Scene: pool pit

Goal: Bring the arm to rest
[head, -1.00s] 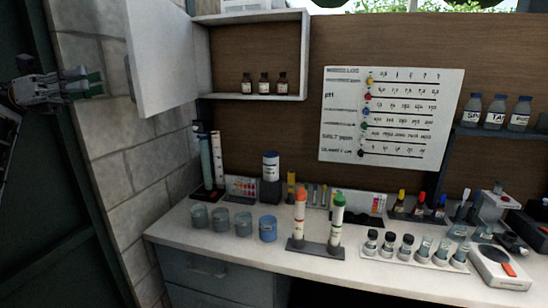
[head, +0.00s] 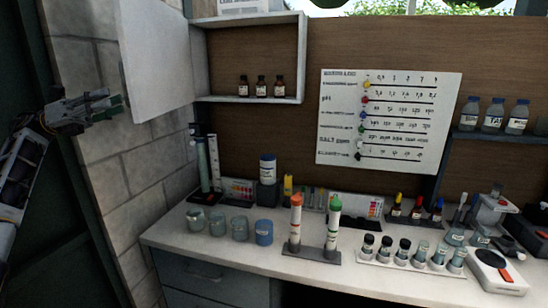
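My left gripper (head: 112,106) is at the left of the head view, in front of the block wall and beside the open white cabinet door. Its fingers point right toward the door's lower left edge. I see nothing held in it, but the fingers are small and seen from the side, so their opening is unclear. My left arm comes in from the left edge below it. My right gripper is out of view.
The open cabinet door (head: 155,55) stands close to my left gripper. The cabinet (head: 250,98) holds brown bottles. The counter (head: 215,255) carries beakers (head: 264,232), two capped tubes in a stand, a vial rack and a meter (head: 497,270).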

